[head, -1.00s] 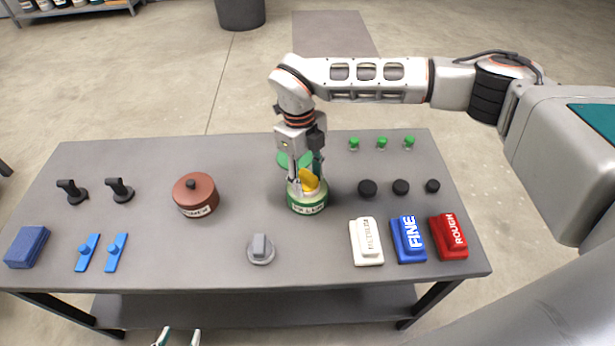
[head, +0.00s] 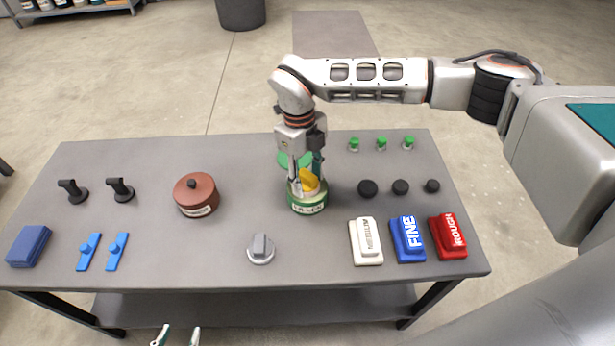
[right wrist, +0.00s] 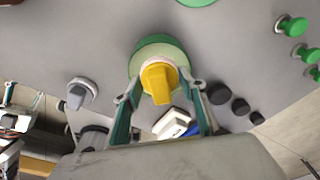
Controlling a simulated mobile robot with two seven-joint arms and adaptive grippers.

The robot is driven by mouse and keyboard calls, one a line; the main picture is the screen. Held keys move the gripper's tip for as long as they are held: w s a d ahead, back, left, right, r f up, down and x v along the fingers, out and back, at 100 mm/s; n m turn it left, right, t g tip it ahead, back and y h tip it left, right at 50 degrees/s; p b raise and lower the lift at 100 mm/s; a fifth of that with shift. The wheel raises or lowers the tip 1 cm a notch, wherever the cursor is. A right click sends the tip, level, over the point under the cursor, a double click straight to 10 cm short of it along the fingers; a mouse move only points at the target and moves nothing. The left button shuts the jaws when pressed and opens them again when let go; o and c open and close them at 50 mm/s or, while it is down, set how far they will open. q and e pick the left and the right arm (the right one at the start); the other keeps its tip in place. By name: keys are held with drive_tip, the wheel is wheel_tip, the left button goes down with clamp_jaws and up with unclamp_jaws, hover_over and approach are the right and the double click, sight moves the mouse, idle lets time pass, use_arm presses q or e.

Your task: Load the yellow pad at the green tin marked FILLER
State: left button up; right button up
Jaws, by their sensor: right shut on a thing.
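The green tin marked FILLER (head: 307,204) stands open, right of the table's middle. The yellow pad (head: 309,182) is at its mouth, with its upper part showing above the rim. My right gripper (head: 306,180) points down over the tin and is shut on the yellow pad. In the right wrist view, the pad (right wrist: 158,84) sits between the two fingers, with the green tin (right wrist: 150,50) around and behind it. The pad's lower face and any filler in the tin are hidden. My left gripper (head: 177,336) shows only its tips at the bottom edge, apart and empty.
A green lid (head: 290,160) lies behind the tin. A brown lidded pot (head: 196,194) stands left, and a grey knobbed piece (head: 261,248) in front. White MEDIUM (head: 366,242), blue FINE (head: 408,240) and red ROUGH (head: 447,237) blocks lie front right. Black knobs (head: 368,188) stand right of the tin.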

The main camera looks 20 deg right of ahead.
sight(308, 175)
drive_tip(key=shift+s+f, duration=0.1)
drive_tip(key=shift+r+p, duration=1.2)
drive_tip(key=shift+r, duration=0.7)
drive_tip(key=shift+r+p, duration=1.15)
drive_tip(key=shift+r, duration=0.55)
use_arm(q)
wheel_tip(308, 175, up, 7)
drive_tip(key=w, duration=0.2)
drive_tip(key=shift+w+t, duration=0.3)
drive_tip(key=shift+t, duration=0.1)
use_arm(e)
drive_tip(key=shift+f, duration=0.1)
